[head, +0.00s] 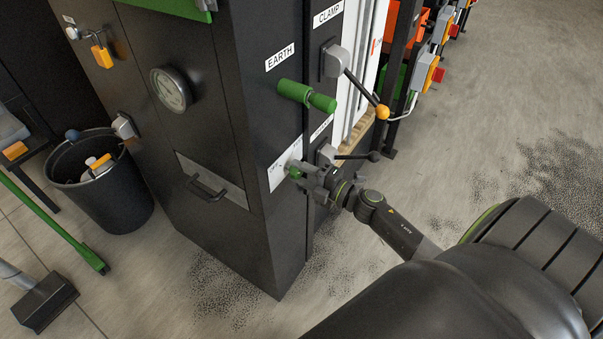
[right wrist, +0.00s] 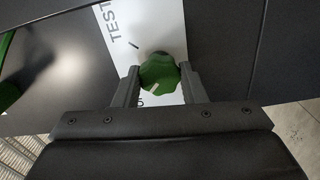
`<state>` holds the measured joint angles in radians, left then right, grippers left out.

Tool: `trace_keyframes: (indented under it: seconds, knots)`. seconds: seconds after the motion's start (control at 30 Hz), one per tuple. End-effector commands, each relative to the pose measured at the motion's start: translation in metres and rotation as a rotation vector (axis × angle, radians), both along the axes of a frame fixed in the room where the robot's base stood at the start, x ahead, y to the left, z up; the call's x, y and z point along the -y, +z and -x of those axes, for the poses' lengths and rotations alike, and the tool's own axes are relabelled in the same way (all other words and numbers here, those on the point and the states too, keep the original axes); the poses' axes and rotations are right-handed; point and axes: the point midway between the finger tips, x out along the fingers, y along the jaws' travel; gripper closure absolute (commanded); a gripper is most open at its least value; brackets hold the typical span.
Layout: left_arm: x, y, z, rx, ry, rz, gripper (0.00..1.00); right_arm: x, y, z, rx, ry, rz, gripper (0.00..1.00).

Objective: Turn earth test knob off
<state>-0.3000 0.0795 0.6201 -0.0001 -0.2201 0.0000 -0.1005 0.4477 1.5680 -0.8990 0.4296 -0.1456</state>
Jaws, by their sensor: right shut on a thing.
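The green earth test knob (right wrist: 159,72) sits on a white label plate (right wrist: 150,22) marked TEST, in the right wrist view. A pale pointer line on the knob points toward the plate's lower end, where lettering is partly hidden. In the head view the knob (head: 295,172) shows partly behind my right gripper (head: 304,177), on the dark cabinet's side below the EARTH label. My right gripper (right wrist: 157,85) is shut on the knob, one finger on each side. My left gripper is not in view.
A green cylindrical handle (head: 307,95) sticks out above my right gripper. A lever with an orange ball (head: 382,111) and a black-knobbed lever (head: 374,156) stand close by. A black bin (head: 101,180) and a green-handled broom (head: 60,230) are at left. Open floor lies in front.

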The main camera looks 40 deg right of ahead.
Motion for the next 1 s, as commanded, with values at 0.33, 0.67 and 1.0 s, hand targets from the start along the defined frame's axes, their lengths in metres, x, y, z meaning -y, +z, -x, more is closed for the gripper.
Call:
trace_keyframes:
  seconds: [0.33, 0.67, 1.0]
  knots:
    - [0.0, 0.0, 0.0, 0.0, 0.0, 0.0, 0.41, 0.0, -0.001, 0.001, -0.002, 0.0, 0.004, 0.43]
    - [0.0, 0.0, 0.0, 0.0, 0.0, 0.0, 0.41, 0.0, -0.001, 0.0, -0.001, 0.0, 0.001, 0.41]
    - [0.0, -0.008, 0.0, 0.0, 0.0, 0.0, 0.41, 0.01, -0.004, 0.023, -0.002, 0.001, 0.005, 0.41]
